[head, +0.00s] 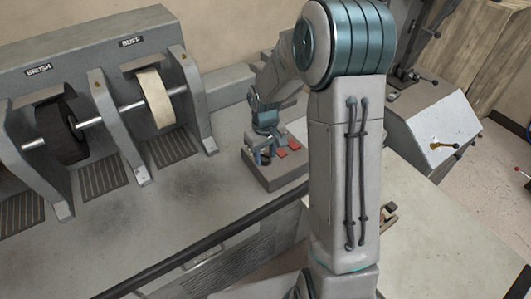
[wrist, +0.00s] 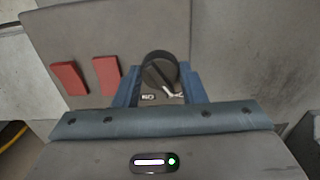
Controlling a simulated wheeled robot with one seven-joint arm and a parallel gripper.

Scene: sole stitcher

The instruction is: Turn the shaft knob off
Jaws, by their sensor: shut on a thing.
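The shaft knob (wrist: 158,72) is a round black knob on a grey control box; it shows in the wrist view near the top middle. My gripper (wrist: 160,88) has its two blue fingers on either side of the knob and is shut on it. Small pale marks show on the panel just below the knob, partly near the fingers. In the head view my gripper (head: 264,152) is down at the control box (head: 280,178), and the knob is hidden there by the gripper.
Two red buttons (wrist: 106,74) sit left of the knob. In the head view, a brush wheel (head: 66,130) and a buff wheel (head: 155,98) stand on the left. A sloped grey box with a brass lever (head: 442,146) is at the right.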

